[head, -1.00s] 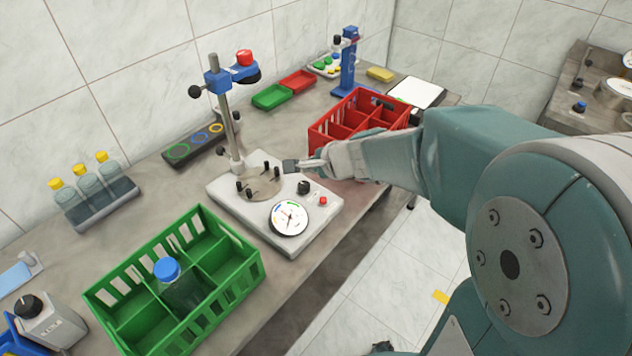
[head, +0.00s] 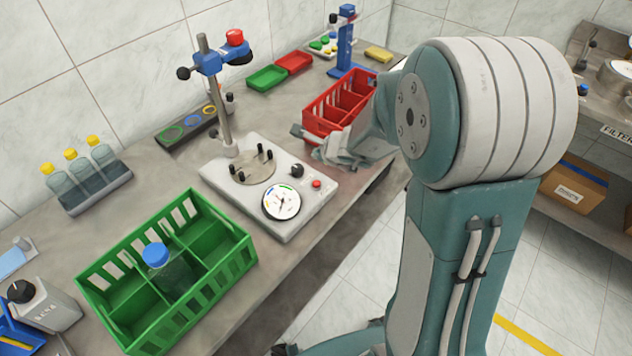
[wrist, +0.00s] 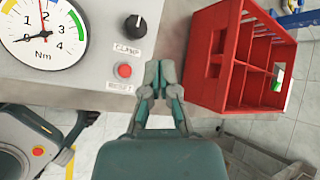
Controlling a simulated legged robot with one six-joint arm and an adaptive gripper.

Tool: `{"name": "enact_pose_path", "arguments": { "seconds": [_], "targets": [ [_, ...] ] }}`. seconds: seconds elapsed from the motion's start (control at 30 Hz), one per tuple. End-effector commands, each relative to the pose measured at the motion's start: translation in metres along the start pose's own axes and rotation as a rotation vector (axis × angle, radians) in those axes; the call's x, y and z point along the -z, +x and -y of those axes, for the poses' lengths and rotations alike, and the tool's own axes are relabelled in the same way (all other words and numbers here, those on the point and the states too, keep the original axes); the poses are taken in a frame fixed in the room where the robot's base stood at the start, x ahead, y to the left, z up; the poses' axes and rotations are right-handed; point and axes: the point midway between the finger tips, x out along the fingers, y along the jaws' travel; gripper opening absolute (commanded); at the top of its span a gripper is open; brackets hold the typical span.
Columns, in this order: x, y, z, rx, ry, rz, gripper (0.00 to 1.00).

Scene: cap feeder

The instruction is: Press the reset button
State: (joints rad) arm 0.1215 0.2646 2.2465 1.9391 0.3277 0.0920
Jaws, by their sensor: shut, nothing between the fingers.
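The reset button is likely the small red button (head: 317,184) on the front right of the white device (head: 215,172) with a dial. My gripper (head: 297,131) is shut and empty. In the wrist view its fingertips are together, apart from the button, near the right edge of the device. A black knob (wrist: 134,22) marked CLAMP sits beyond the button. The round Nm dial (wrist: 42,28) is to the left.
A red crate (wrist: 207,58) stands close to the right of my gripper. A green crate (head: 206,290) holding a blue-capped bottle (head: 157,256) is at the front left. A metal post (head: 217,110) rises from the device's back. The bench edge is just in front of the device.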

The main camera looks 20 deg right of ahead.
Motion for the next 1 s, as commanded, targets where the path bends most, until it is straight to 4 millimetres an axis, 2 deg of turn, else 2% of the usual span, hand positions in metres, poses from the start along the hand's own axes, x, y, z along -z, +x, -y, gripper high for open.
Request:
{"name": "enact_pose_path", "arguments": {
  "seconds": [0.6,1.0],
  "targets": [
    [0.037,0.050,-0.037,-0.002,-0.001,-0.003,0.00],
    [0.041,0.055,-0.041,0.002,-0.002,-0.002,0.00]
  ]
}}
